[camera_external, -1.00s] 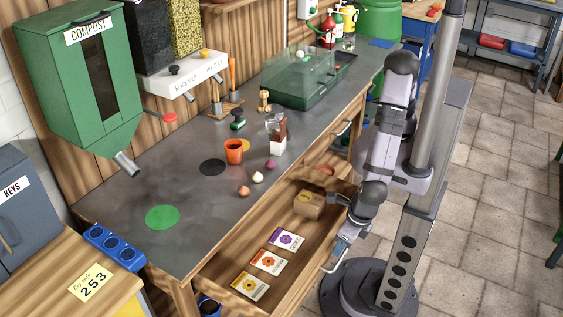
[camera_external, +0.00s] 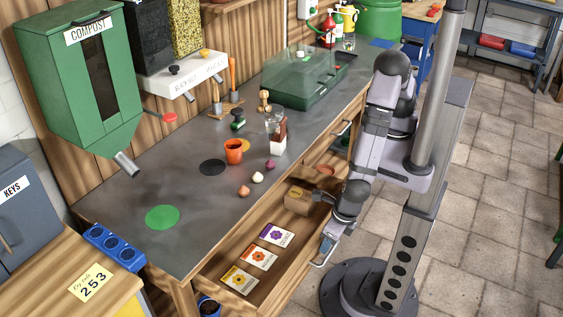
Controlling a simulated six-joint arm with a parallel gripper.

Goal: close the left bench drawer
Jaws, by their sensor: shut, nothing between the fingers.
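The left bench drawer (camera_external: 258,299) is a wooden drawer pulled partly out from under the bench's grey top. Three seed packets lie in it: purple (camera_external: 277,234), orange (camera_external: 259,257) and yellow (camera_external: 239,280). A small cardboard box (camera_external: 298,199) sits at its far end. Its metal handle (camera_external: 320,264) is on the front face. My gripper (camera_external: 326,248) points down at the drawer front, close by the handle, and is shut and empty. The arm partly hides the drawer's front, so I cannot make out the exact contact.
On the bench top (camera_external: 130,205) stand an orange pot (camera_external: 234,151), several small bulbs and a green clear-lidded case (camera_external: 305,78). Another bench drawer handle (camera_external: 342,128) is farther right. The paved floor (camera_external: 500,190) to the right is clear.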

